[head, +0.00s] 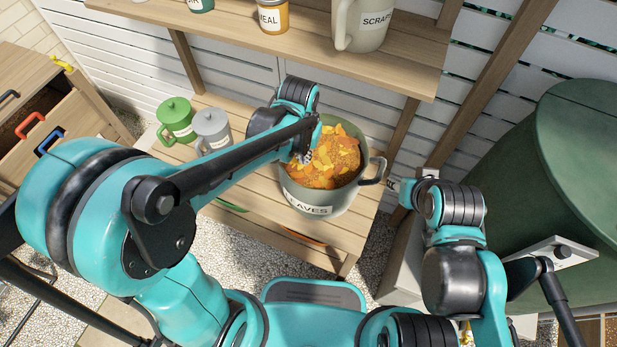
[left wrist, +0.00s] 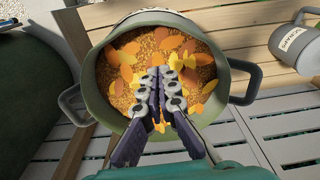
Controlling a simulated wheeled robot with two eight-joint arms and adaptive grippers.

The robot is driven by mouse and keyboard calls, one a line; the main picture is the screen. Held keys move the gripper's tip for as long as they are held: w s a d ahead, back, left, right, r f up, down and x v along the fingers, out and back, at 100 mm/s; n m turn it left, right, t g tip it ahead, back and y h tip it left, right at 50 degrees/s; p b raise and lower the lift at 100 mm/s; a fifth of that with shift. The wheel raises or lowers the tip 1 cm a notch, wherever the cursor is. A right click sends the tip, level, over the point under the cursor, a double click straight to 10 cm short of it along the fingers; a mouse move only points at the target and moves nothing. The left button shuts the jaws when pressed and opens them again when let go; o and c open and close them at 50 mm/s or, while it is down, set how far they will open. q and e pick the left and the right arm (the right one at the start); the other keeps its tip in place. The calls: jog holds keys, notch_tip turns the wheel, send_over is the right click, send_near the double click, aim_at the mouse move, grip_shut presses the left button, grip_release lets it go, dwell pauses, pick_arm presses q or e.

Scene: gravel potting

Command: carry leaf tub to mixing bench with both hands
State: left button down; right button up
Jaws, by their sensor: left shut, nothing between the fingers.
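The leaf tub (head: 320,203) is a grey-green pot with a label reading LEAVES, filled with orange and yellow leaves. It stands upright on a slatted wooden shelf (head: 262,215). One dark handle (head: 373,172) shows at its right; my left arm hides the other side. The left wrist view shows the tub (left wrist: 98,68) from above with both loop handles. My left gripper (left wrist: 160,82) is shut and empty, over the leaves inside the rim, not on a handle.
A green canister (head: 176,118) and a grey one (head: 212,128) stand left of the tub. A large dark green barrel (head: 560,150) fills the right. Drawers (head: 40,115) stand at left.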

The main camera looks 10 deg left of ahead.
aim_at(307, 188)
pick_arm(q)
notch_tip(307, 188, down, 12)
jog(key=d+g+b, duration=0.1)
jog(key=d+b, duration=0.1)
jog(key=b, duration=0.1)
jog(key=s, duration=0.1)
jog(key=s+a, duration=0.1)
jog(key=s, duration=0.1)
jog(key=shift+s+r+m, duration=0.1)
jog(key=shift+m, duration=0.2)
pick_arm(e)
jog(key=f, duration=0.2)
jog(key=shift+s+a+f, duration=0.1)
jog(key=shift+s+f, duration=0.1)
jog(key=shift+f, duration=0.15)
pick_arm(q)
jog(key=shift+s, duration=0.1)
